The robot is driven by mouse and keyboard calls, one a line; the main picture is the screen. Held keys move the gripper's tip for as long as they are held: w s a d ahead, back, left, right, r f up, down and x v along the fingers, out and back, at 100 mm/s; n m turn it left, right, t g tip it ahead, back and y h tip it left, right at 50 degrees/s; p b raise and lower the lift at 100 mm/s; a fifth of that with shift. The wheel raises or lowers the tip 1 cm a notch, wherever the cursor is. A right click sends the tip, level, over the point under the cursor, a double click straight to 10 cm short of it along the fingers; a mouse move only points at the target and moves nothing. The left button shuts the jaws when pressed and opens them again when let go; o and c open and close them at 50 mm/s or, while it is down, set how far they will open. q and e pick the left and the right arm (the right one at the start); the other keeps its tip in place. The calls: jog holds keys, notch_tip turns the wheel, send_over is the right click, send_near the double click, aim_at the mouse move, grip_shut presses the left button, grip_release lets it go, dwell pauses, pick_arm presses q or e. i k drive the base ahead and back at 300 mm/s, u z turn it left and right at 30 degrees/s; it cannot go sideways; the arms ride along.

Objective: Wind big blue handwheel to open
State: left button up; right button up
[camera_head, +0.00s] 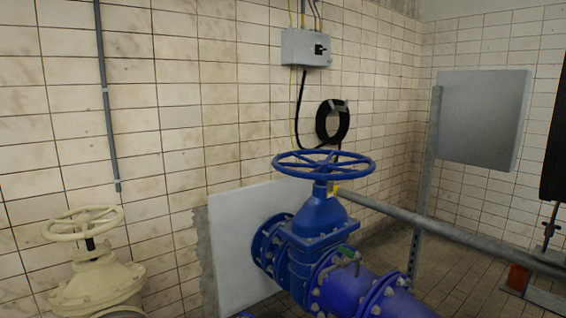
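The big blue handwheel (323,164) lies level on top of a blue gate valve (318,223) near the middle of the camera_head view. Its rim and spokes show clearly, and nothing touches it. The valve joins a thick blue pipe (370,287) that runs toward the lower right. The other end of the valve is bolted by a flange to a pale panel at the wall. Neither of my grippers shows in the view.
A cream valve with its own handwheel (83,223) stands at the lower left. A grey switch box (305,48) and coiled black hose (333,122) hang on the tiled wall.

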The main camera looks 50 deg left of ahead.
aim_at(323, 165)
jog(key=u, duration=1.6)
jog(key=i, duration=1.9)
jog(key=z, duration=0.6)
